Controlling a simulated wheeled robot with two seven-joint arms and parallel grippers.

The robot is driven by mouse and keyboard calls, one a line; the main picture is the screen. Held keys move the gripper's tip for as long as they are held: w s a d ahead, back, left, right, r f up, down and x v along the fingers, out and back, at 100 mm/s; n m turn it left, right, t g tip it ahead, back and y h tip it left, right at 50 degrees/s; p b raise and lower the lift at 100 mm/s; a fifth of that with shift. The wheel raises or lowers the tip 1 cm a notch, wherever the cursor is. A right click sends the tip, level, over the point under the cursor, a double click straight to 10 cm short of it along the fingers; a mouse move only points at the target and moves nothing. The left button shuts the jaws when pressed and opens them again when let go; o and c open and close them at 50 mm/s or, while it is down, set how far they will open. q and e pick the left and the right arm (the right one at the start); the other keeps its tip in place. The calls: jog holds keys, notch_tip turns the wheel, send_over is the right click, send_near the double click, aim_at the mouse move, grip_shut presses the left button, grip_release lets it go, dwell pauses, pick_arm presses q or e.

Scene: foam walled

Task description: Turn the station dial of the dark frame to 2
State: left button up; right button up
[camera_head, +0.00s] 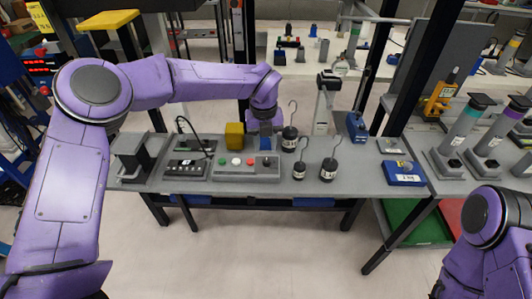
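A grey control box (232,174) lies on the grey table between the dark posts. It carries a white, a green and a red button, and a small dark knob (267,162) at its right end that may be the station dial. Its number marks are too small to read. My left gripper (265,143) points down just behind and above the right end of the box. Its fingertips are too small to make out, so contact with the knob cannot be told. My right arm shows at the lower right, its gripper out of frame.
Hooked weights (328,170) stand just right of the box. A yellow block (234,136) stands behind it, and a dark panel (186,168) lies to its left. A blue scale (403,174) sits near the table's right end. Dark posts rise behind the table.

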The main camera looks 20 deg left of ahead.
aim_at(267, 160)
pick_arm(q)
jog(key=f, duration=0.5)
jog(key=shift+w+d+f+p, duration=0.1)
jog(key=shift+w+d+p, duration=0.15)
jog(key=shift+p, duration=0.15)
jog(key=shift+f, duration=0.45)
grip_shut()
jog(key=shift+m, duration=0.4)
jog(key=m+p, duration=0.1)
jog(key=m, duration=0.4)
jog(key=shift+r+m, duration=0.1)
jog(key=shift+m, duration=0.2)
jog(key=m+p, duration=0.1)
jog(key=m, duration=0.4)
jog(key=shift+m, duration=0.3)
